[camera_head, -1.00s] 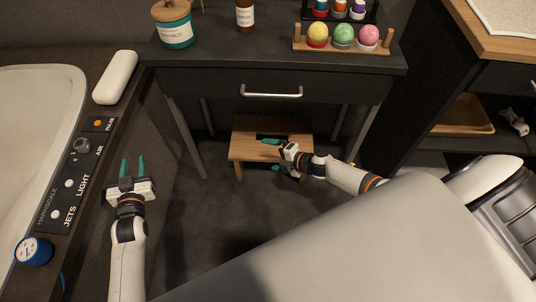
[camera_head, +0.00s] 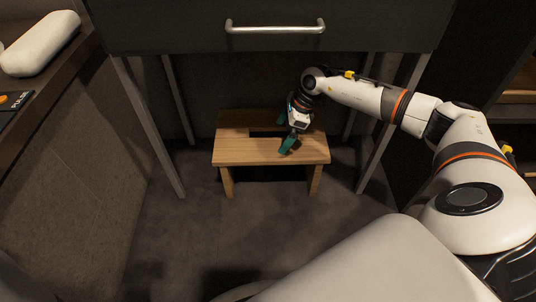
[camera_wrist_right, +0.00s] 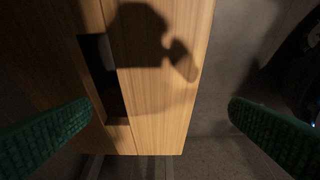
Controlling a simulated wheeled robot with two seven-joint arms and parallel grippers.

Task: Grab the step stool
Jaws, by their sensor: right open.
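The wooden step stool (camera_head: 245,152) stands upright on the dark floor under the vanity. It has a dark slot in its top. My right gripper (camera_head: 288,146) is over the right part of the stool's top, with its green fingers pointing down. In the right wrist view the stool's top (camera_wrist_right: 155,95) lies between the two open fingers of the right gripper (camera_wrist_right: 165,125), with its slot near the left finger. The gripper casts a shadow on the wood. I cannot tell whether a finger touches it. My left gripper is out of view in the head view.
The vanity drawer front with its metal handle (camera_head: 275,27) hangs above the stool. Thin metal legs (camera_head: 150,125) stand on both sides. A tub ledge with a white pillow (camera_head: 40,44) is at left. The floor (camera_head: 190,235) in front is clear.

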